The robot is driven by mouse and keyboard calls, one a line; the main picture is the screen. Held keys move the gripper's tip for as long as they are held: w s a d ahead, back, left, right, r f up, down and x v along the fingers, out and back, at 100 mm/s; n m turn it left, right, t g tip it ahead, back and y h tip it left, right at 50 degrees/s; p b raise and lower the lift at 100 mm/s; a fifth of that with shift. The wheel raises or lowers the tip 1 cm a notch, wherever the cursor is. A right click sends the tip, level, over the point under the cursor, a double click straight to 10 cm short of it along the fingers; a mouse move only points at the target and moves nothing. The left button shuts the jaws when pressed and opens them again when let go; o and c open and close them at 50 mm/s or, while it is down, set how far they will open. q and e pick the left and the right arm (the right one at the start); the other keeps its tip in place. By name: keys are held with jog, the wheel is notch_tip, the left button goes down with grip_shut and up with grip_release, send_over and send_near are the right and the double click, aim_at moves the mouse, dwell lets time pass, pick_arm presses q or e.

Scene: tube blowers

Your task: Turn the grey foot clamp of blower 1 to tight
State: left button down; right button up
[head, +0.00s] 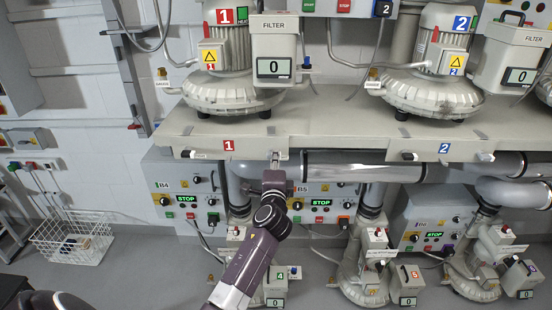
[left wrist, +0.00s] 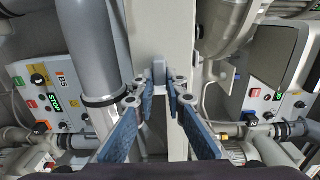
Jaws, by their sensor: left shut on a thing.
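Blower 1 (head: 218,88) stands on the upper shelf with a red number 1 on it. Its grey foot clamp (head: 277,155) is at the shelf's front edge, right of the red 1 label. My left gripper (head: 275,168) is at that clamp, its arm reaching up from below. In the left wrist view the blue-padded fingers of my left gripper (left wrist: 162,88) are closed around the small grey clamp lever (left wrist: 159,72). The fingers partly hide the lever, and I cannot read how far it is turned. My right gripper is in neither view.
A black clamp (head: 187,154) sits left on the same shelf edge (head: 330,133). Blower 2 (head: 435,88) stands to the right. Below are control boxes, a grey pipe (head: 345,170) and smaller blowers close to my arm. A wire basket (head: 72,238) stands on the floor at left.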

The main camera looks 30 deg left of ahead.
pick_arm(q)
jog(key=shift+a+r, duration=0.25)
jog(key=shift+a, duration=0.05)
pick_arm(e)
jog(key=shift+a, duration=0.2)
pick_arm(q)
jog(key=c, duration=2.1)
grip_release()
jog(key=shift+o, duration=0.7)
jog(key=shift+a+f, duration=0.15)
jog(key=shift+f, duration=0.1)
jog(key=v, duration=1.2)
jog(key=shift+w, duration=0.1)
